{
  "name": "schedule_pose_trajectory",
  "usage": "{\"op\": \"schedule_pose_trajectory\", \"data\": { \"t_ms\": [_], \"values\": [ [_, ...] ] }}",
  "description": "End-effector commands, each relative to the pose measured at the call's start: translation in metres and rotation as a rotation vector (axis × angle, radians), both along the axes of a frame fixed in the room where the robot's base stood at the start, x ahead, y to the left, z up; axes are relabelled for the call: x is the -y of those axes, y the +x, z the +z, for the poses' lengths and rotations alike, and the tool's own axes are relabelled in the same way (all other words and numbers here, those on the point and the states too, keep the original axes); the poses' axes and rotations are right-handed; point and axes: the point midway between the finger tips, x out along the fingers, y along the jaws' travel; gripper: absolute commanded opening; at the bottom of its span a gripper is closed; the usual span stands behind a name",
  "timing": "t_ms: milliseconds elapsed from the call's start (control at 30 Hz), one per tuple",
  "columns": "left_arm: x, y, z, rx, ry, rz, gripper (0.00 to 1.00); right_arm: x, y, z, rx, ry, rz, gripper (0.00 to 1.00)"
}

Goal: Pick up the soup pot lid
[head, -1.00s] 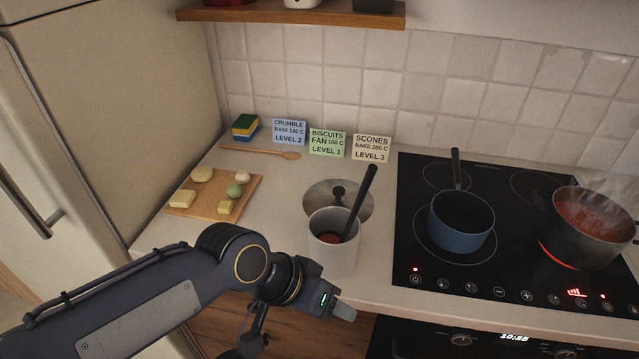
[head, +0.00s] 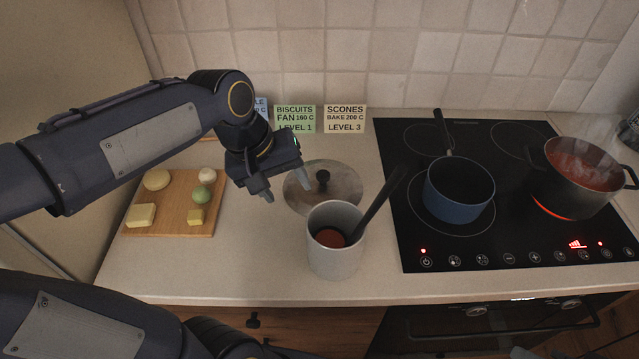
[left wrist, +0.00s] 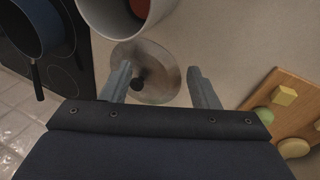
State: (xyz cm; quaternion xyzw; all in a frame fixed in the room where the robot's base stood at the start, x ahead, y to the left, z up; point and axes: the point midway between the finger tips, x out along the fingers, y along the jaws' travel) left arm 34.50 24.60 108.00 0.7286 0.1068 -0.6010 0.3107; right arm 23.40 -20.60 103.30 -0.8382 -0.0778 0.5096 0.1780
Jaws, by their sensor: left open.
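The soup pot lid (head: 345,180) is a round grey disc with a dark knob (head: 323,177). It lies on the counter behind the grey utensil pot (head: 335,262), whose rim hides its front edge in the head view. My left gripper (head: 287,185) is open and empty, at the lid's left side in the head view. In the left wrist view, the lid (left wrist: 165,75) shows between and beyond the open fingers of that gripper (left wrist: 159,69). The knob (left wrist: 138,84) appears beside the left-hand finger.
The utensil pot holds a dark-handled utensil (head: 378,207) leaning right. A wooden board (head: 170,218) with food pieces lies left. The hob (head: 410,255) right carries a blue saucepan (head: 458,212) and a steaming pot (head: 580,205) over a glowing ring. Recipe cards (head: 345,119) stand behind.

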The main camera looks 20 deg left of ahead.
Motion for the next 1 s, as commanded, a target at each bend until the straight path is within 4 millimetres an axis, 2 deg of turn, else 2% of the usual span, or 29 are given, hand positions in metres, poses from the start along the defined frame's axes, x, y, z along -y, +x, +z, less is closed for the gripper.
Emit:
{"op": "schedule_pose_trajectory", "data": {
  "t_ms": [167, 300, 400, 500, 700, 1000],
  "values": [
    [-0.006, 0.048, -0.005, -0.111, 0.018, 0.149, 0.55, 0.0, 0.0, -0.005, 0.0, 0.0, 0.0, 0.38],
    [-0.008, 0.098, -0.018, -0.214, 0.056, 0.33, 0.55, 0.0, 0.0, -0.008, 0.0, 0.0, 0.0, 0.38],
    [-0.007, 0.127, -0.029, -0.268, 0.087, 0.451, 0.55, 0.0, 0.0, -0.01, 0.0, 0.0, 0.0, 0.38],
    [-0.005, 0.147, -0.038, -0.299, 0.112, 0.541, 0.55, 0.0, 0.0, -0.012, 0.0, 0.0, 0.0, 0.38],
    [-0.004, 0.162, -0.05, -0.324, 0.135, 0.621, 0.55, 0.0, 0.0, -0.012, 0.0, 0.0, 0.0, 0.38],
    [-0.002, 0.161, -0.082, -0.325, 0.135, 0.621, 0.55, 0.0, 0.0, -0.01, 0.0, 0.0, 0.0, 0.38]
  ]
}}
